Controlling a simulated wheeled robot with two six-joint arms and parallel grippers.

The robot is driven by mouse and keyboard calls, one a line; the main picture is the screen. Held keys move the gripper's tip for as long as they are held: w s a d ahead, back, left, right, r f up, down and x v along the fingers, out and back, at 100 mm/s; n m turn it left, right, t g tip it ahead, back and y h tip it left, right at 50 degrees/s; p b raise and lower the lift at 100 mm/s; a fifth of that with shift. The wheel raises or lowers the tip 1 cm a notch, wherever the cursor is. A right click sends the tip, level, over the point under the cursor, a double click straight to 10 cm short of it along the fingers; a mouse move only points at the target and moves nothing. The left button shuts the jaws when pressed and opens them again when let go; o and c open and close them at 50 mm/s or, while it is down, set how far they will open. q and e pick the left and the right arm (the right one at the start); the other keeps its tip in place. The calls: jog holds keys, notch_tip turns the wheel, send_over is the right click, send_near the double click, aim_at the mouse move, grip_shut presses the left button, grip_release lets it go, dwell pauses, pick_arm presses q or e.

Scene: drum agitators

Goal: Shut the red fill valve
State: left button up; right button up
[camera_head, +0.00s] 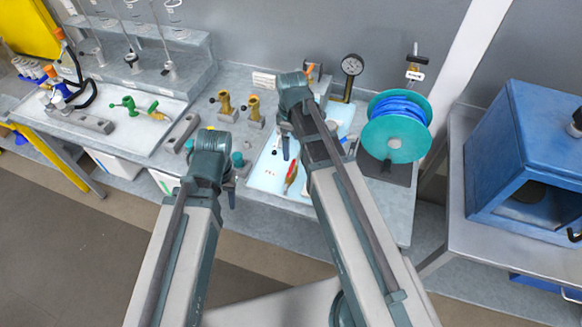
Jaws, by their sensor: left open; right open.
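I cannot make out a clear red fill valve. A small part with an orange-red handle (312,67) stands at the back of the bench, partly hidden behind my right wrist. A red and yellow hand tool (291,176) lies on the pale blue mat (265,182). My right gripper (286,152) is open above the mat, left of the tool, and looks empty. My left gripper (231,198) is open near the bench's front edge and looks empty. My wrists and forearms hide parts of the bench behind them.
Two brass valves (239,106) stand mid-bench. A blue hose reel (398,125) and a gauge (352,66) stand at right. Green fittings (130,104) lie on a left tray (118,140). A blue cabinet (527,150) sits on the right table.

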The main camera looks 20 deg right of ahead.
aim_at(291, 166)
notch_tip(291, 166, down, 11)
jog(key=b, duration=1)
jog(key=shift+r, duration=0.1)
jog(key=shift+c, duration=0.3)
jog(key=c, duration=1)
